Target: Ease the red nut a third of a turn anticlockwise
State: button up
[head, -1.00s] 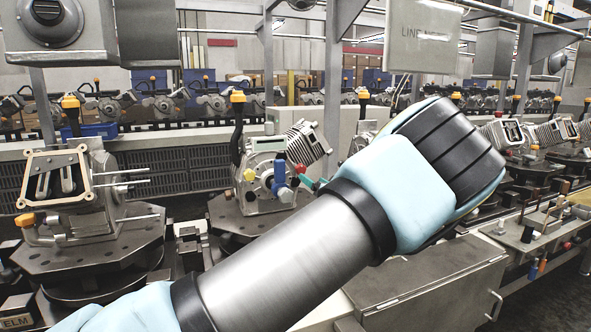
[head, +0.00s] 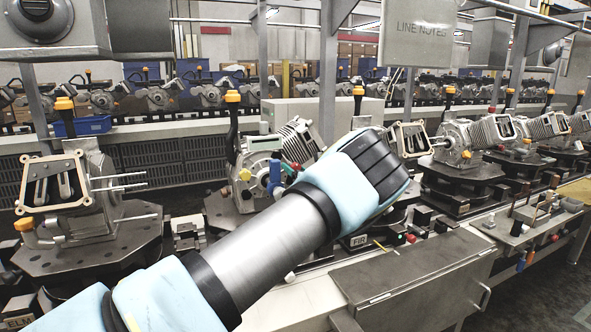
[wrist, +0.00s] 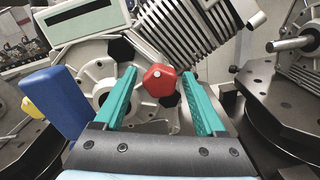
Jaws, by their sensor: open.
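The red nut (wrist: 159,79) is a faceted red piece on the grey casting (wrist: 92,72), near the middle of the wrist view. My gripper (wrist: 158,74) is open, with its two green fingers on the left and right of the nut. A narrow gap shows on each side, so neither finger seems to touch it. How deep the nut sits between the fingertips is hard to tell. In the head view a small bit of the red nut (head: 296,166) shows beyond my arm, which hides most of the gripper.
A blue handle (wrist: 52,101) stands just left of the left finger, with a yellow knob (wrist: 33,107) beyond it. A ribbed cylinder (wrist: 183,38) rises behind the nut. A neighbouring fixture plate (wrist: 285,105) is at the right. A grey box with a screen (wrist: 80,18) is upper left.

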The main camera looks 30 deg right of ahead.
grip_shut()
dwell(0.5)
